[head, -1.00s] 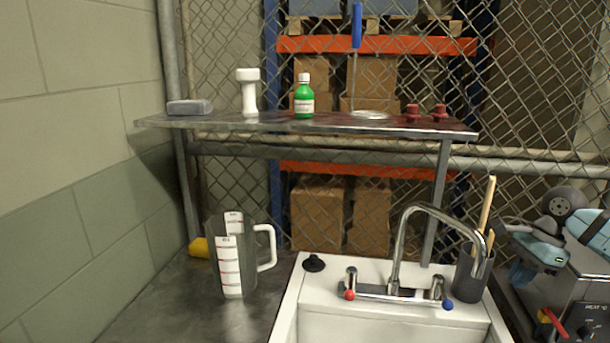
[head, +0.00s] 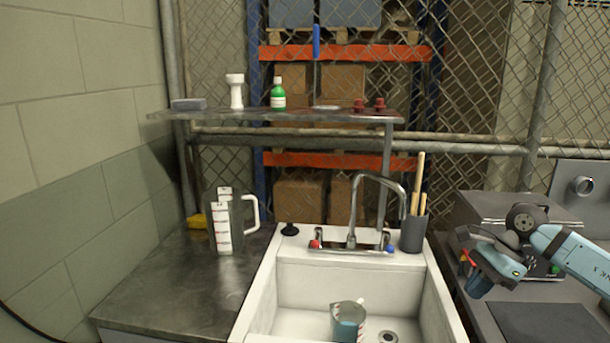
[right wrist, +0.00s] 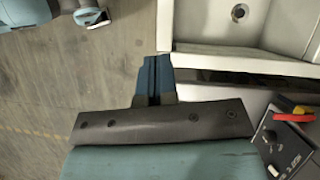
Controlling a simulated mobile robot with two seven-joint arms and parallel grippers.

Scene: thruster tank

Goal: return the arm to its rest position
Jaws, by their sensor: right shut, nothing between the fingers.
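My right arm comes in from the right in the head view, bent above the grey counter to the right of the sink. Its gripper (head: 479,287) points downward and holds nothing. In the right wrist view its two dark blue fingers (right wrist: 152,66) are together, beside the front edge of the sink in that picture, with floor to their left.
The white sink (head: 258,302) holds a cup with blue contents (head: 348,322). A measuring jug (head: 223,222) stands on the left counter. A dark holder (head: 413,234) with wooden sticks stands by the tap (head: 352,205). A shelf (head: 220,116) carries a green bottle (head: 278,95) and other items.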

